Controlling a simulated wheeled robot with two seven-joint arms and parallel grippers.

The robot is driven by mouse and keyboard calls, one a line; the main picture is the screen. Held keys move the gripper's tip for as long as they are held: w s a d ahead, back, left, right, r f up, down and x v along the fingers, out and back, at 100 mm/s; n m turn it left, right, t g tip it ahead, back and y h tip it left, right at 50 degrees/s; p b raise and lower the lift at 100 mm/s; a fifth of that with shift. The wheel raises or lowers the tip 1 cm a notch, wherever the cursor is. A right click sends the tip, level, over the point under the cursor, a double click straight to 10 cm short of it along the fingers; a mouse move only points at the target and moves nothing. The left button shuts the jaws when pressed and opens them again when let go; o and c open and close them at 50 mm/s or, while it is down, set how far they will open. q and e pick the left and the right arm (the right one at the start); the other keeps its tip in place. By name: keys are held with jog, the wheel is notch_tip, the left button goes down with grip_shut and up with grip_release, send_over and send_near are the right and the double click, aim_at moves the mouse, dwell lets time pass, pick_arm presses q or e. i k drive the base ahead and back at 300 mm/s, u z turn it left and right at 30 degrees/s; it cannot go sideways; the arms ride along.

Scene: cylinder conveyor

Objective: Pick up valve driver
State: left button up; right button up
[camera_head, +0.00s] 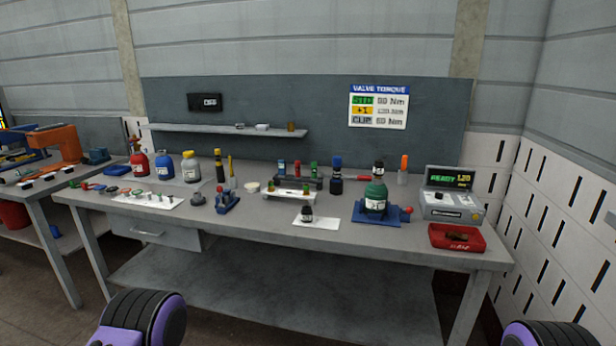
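I cannot tell for certain which thing is the valve driver. An upright blue and black tool (336,177) stands near the back of the grey workbench (270,233), right of the middle. An upright orange-topped tool (403,168) stands farther right. Neither gripper is in view; only purple and black parts of my arms show at the bottom left and bottom right corners.
Red, blue and pale cylinders (164,166) stand at the bench's left. A readout box (450,205) and red tray (456,238) are at the right end. A shelf (230,131) hangs behind. The front strip is mostly clear.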

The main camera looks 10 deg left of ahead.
aim_at(337, 160)
jog(key=u, duration=1.9)
jog(key=i, duration=1.85)
jog(key=z, duration=3.15)
